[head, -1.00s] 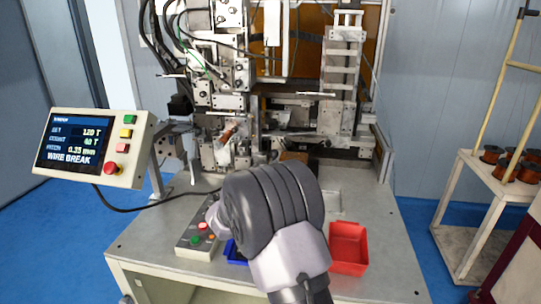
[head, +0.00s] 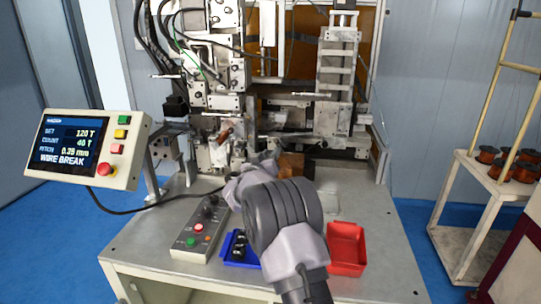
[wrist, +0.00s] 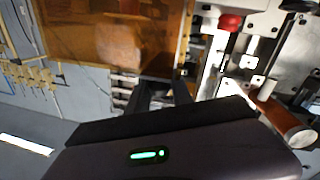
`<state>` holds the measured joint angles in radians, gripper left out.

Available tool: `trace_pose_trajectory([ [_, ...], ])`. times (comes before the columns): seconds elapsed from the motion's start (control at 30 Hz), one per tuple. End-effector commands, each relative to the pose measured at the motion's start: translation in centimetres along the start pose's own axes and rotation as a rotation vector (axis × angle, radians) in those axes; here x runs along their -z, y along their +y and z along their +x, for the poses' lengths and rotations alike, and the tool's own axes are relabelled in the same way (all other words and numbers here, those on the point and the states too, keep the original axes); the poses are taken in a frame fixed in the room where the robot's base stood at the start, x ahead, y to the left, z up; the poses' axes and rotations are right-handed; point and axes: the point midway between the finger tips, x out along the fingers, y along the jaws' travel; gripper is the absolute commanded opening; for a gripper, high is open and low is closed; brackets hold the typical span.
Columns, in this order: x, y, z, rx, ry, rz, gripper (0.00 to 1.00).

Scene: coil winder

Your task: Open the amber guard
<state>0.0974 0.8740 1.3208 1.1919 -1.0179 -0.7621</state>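A large see-through amber panel (head: 300,55), which I take to be the guard, stands upright at the back of the winding machine in the head view. It is partly hidden by the machine's columns and slides. In the wrist view an amber panel (wrist: 110,35) fills the upper left, with blurred parts showing through it. My gripper (wrist: 165,92) points toward its lower right edge; its dark fingers look apart with nothing clearly between them. Whether they touch the panel cannot be told. In the head view my arm hides most of the gripper in front of the machine.
A control screen (head: 88,147) reading WIRE BREAK stands at left. A button box (head: 200,228), a blue tray (head: 228,250) with dark parts and a red tray (head: 346,248) sit on the bench front. A spool cart (head: 490,185) is at right. A copper-coloured coil (wrist: 285,125) shows in the wrist view.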

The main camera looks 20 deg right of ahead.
Motion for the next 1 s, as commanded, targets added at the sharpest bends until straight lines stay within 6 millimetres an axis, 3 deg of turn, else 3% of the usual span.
trace_pose_trajectory([
  [0.1, 0.01, -0.01, -0.01, 0.0, 0.0, 0.0, 0.0],
  [1.0, -0.02, -0.03, -0.03, 0.001, 0.0, 0.001, 0.0],
])
